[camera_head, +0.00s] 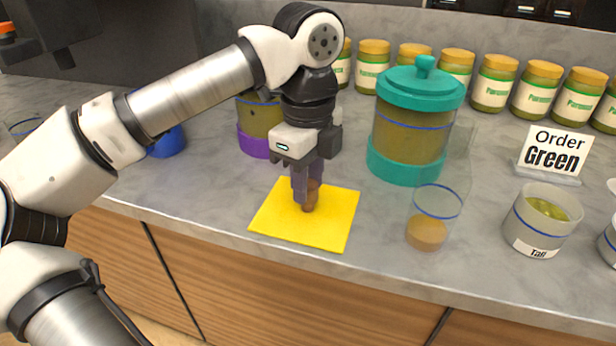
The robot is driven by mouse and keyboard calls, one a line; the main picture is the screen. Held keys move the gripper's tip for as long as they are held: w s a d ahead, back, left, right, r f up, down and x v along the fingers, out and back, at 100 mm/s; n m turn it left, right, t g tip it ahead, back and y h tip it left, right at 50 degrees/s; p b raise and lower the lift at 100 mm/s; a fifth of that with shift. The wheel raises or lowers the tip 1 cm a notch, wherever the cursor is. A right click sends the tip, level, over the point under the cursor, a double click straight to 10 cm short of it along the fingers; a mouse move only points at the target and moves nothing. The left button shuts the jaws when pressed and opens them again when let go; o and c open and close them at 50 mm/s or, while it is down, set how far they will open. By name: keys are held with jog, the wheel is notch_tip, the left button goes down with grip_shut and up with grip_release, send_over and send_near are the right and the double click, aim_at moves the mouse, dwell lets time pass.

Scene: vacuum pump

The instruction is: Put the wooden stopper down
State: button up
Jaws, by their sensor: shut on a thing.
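My gripper (307,184) points down over the yellow cloth (334,226) on the grey counter. It is shut on the brown wooden stopper (311,197), which is partly hidden by the fingers. The stopper's lower end is at or just above the cloth; I cannot tell whether it touches.
A teal-lidded jar (410,130) stands right of my gripper, and a purple-based jar (256,142) stands behind it. A clear glass (433,217) and a cup marked "Tall" (540,222) stand at right, near an "Order Green" sign (556,152). Several labelled jars line the back.

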aim_at(309, 185)
jog(key=shift+f, duration=0.15)
jog(key=o, duration=0.9)
notch_tip(309, 185, up, 12)
jog(key=shift+r+p, duration=0.25)
jog(key=shift+p, duration=0.05)
